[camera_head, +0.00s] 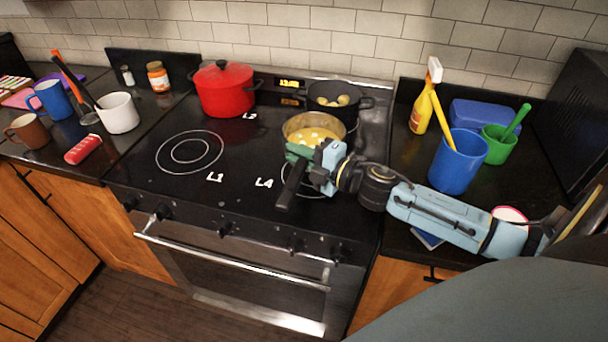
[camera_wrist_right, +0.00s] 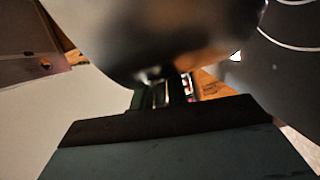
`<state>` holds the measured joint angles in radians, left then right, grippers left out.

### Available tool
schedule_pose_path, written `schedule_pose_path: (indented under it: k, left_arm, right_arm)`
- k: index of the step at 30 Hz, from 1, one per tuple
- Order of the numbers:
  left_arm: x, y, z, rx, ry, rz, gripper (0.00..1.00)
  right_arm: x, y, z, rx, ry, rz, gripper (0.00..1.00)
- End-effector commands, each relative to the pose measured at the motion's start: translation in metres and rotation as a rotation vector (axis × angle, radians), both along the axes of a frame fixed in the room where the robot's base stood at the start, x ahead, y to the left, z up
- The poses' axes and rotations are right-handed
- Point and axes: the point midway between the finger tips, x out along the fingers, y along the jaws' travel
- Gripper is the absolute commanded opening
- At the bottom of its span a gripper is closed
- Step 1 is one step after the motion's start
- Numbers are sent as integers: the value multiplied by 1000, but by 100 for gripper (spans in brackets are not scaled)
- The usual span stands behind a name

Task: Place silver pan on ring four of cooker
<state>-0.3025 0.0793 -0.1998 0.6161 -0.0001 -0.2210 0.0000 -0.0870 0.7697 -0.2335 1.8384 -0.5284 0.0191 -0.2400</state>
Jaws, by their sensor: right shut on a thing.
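The silver pan (camera_head: 313,120), with yellow contents and a black handle (camera_head: 290,190), is over the right side of the cooker (camera_head: 240,180). My right gripper (camera_head: 300,160) is shut on the pan at its handle side. The L4 label (camera_head: 264,183) is left of the handle, and part of the ring beside it shows beneath my gripper; the rest is hidden. The pan's dark, blurred side (camera_wrist_right: 180,40) fills the top of the right wrist view. I cannot tell whether its base touches the cooktop. My left gripper is not in view.
A red pot (camera_head: 224,92) stands at the back left of the cooker and a black pan (camera_head: 338,97) behind the silver pan. The front-left ring (camera_head: 189,152) is bare. A blue cup (camera_head: 458,162) and a yellow spray bottle (camera_head: 422,108) stand on the right counter.

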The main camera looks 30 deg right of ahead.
Motion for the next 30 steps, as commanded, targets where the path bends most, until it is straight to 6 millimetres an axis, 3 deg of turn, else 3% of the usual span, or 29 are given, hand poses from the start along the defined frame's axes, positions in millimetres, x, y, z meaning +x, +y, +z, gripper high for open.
schedule_pose_path:
  k: [3,11,17,29,30]
  left_arm:
    - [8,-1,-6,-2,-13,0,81]
    - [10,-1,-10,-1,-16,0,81]
    - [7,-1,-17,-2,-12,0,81]
    - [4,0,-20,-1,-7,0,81]
    - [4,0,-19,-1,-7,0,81]
  right_arm:
    - [1,0,-21,2,-4,-3,0]
    - [1,0,-40,-1,-6,-1,0]
    - [1,1,-67,0,-5,-2,0]
    - [1,0,-72,-3,-6,-1,0]
    - [0,0,-73,-3,-2,-2,19]
